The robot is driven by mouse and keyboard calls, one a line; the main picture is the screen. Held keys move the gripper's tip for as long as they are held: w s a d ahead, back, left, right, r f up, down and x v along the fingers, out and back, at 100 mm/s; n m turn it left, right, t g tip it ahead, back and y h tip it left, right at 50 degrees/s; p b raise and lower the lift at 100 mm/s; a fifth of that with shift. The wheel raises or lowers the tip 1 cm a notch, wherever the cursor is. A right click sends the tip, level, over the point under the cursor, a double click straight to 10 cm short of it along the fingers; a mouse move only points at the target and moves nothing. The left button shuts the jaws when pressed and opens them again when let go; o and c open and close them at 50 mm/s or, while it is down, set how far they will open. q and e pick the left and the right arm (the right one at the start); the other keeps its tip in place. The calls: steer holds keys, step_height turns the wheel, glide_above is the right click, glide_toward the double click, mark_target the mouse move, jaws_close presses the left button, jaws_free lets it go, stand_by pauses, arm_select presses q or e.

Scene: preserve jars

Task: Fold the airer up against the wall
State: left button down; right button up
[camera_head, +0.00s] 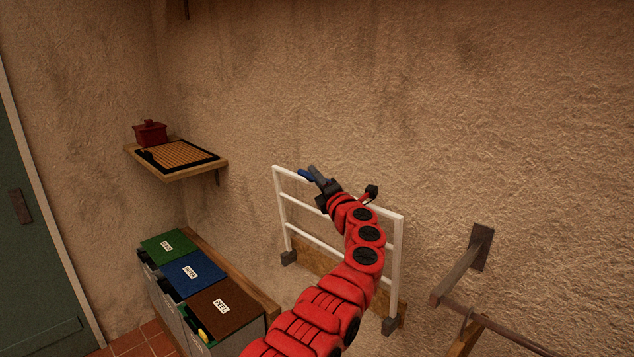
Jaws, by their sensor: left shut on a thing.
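The airer (398,265) is a white barred frame in front of the wall, right of the middle. It stands roughly upright, with dark blocks at its lower corners. A blue grip (305,174) shows on its top rail. My left gripper (315,175) is at that top rail, shut on the airer by the blue grip. My red left arm hides the middle of the frame and part of its bars. I cannot tell how much gap there is between the frame and the wall. My right gripper is not in view.
Bins with green (168,246), blue (193,274) and brown (222,310) lids stand at the lower left. A wall shelf (180,173) above holds a red pot (150,133) and a slatted tray. A metal bracket (464,264) juts from the wall at the right.

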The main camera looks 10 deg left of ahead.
arm_select(q)
steer(key=shift+w+d, duration=0.2)
steer(key=shift+d, duration=0.1)
steer(key=c, duration=0.8)
jaws_free()
steer(key=shift+d, duration=0.1)
steer(key=shift+o, duration=0.2)
steer(key=shift+s+d+f+b, duration=0.2)
steer(key=shift+s+f+b, duration=0.1)
steer(key=shift+s+b, duration=0.15)
steer(key=b+v, duration=0.4)
steer(key=v, duration=0.7)
steer(key=shift+r, duration=0.25)
